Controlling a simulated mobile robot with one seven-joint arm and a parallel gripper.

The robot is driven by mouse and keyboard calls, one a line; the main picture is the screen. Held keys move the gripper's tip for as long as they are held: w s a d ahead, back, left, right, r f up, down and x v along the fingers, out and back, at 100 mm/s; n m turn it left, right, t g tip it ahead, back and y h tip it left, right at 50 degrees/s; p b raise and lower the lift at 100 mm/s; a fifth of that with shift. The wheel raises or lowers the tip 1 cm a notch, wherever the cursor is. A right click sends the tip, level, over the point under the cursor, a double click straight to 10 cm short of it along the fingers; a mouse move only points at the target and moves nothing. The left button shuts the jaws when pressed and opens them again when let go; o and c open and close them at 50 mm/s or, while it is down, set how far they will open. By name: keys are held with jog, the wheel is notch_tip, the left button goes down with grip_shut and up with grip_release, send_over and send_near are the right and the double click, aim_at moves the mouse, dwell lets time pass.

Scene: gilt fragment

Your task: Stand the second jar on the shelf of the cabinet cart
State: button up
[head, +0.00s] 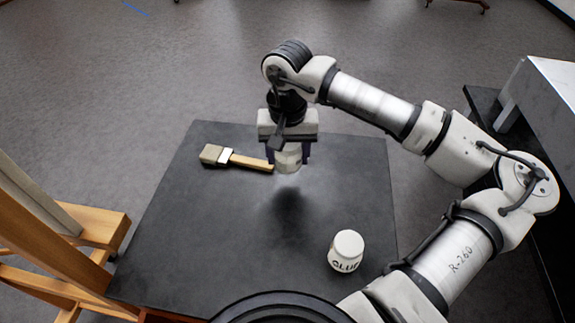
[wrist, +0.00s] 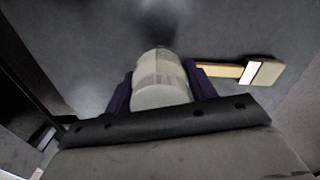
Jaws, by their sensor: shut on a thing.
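My gripper (head: 288,152) is above the dark table (head: 220,260), pointing down. It is shut on a pale jar (head: 288,161), and a dark shadow lies on the tabletop below it. In the wrist view the held jar (wrist: 158,80) sits between the two dark purple fingers. A white jar (head: 347,251) with dark lettering stands upright on the table near its front right, apart from my gripper. I cannot tell for sure which thing is the cabinet cart; a black and pale grey unit (head: 545,95) stands at the right edge, partly hidden by my arm.
A flat brush (head: 235,158) with a wooden handle lies on the table, left of the held jar; it also shows in the wrist view (wrist: 245,70). A wooden easel (head: 60,235) stands at the left. The table's middle and front left are clear.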

jog(key=p, duration=0.1)
send_over(288, 182)
notch_tip(288, 182, down, 5)
jog(key=shift+r, duration=0.1)
jog(key=shift+f, duration=0.4)
jog(key=shift+f+b, duration=0.2)
jog(key=shift+b, duration=0.1)
jog(key=o, duration=1.1)
jog(key=shift+r, duration=0.1)
jog(key=shift+r, duration=0.1)
